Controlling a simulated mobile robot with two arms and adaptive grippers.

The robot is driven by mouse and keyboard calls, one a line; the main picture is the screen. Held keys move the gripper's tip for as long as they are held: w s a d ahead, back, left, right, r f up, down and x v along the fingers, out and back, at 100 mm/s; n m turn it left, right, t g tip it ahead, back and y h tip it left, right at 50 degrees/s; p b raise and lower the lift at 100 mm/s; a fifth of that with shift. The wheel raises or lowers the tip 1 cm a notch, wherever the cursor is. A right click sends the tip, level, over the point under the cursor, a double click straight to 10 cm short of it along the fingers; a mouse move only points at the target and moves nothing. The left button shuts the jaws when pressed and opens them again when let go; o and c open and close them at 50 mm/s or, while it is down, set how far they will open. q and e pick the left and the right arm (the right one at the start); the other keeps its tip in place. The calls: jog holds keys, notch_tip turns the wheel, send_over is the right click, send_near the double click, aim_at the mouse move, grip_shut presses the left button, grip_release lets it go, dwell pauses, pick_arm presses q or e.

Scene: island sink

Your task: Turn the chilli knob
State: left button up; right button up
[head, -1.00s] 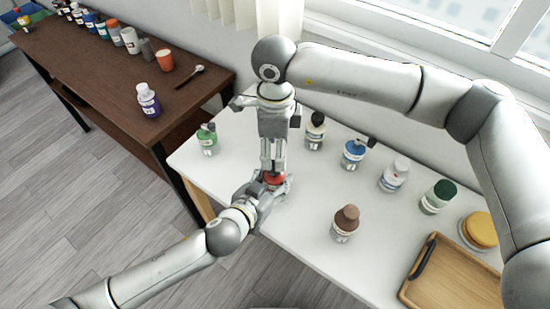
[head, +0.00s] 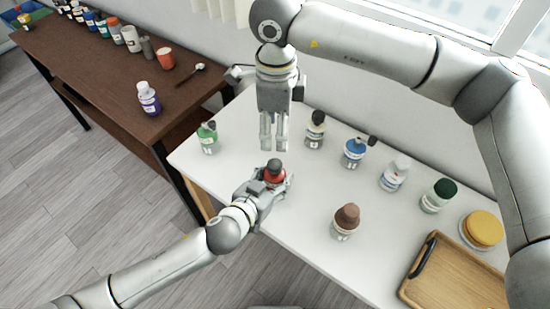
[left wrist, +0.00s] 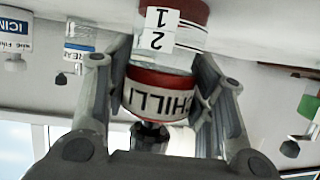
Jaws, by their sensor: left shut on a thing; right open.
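The chilli jar (head: 274,178) stands on the white table, red with a dark knob (head: 274,164) on top. In the left wrist view, which is upside down, the jar (left wrist: 160,92) shows its CHILLI label and a "1" and "2" marked tag, with the dark knob (left wrist: 150,137) at the lower end. My left gripper (head: 277,187) is shut around the jar's body, one finger on each side. My right gripper (head: 273,148) is open and empty, pointing down above and behind the jar, clear of the knob.
Other jars stand around: a green-topped one (head: 208,138), a black-topped one (head: 315,130), a blue one (head: 354,152), a white one (head: 394,173) and a brown-topped one (head: 345,221). A wooden tray (head: 425,290) lies at the right. A brown table (head: 120,105) stands at the left.

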aim_at(275, 164)
notch_tip(275, 164, down, 12)
jog(key=n, duration=0.3)
jog(key=shift+a+r+n, duration=0.1)
jog(key=shift+n, duration=0.2)
dwell(0.4)
jog(key=c, duration=1.1)
jog(key=shift+o, duration=0.2)
jog(key=m, duration=0.5)
jog(key=shift+m, duration=0.4)
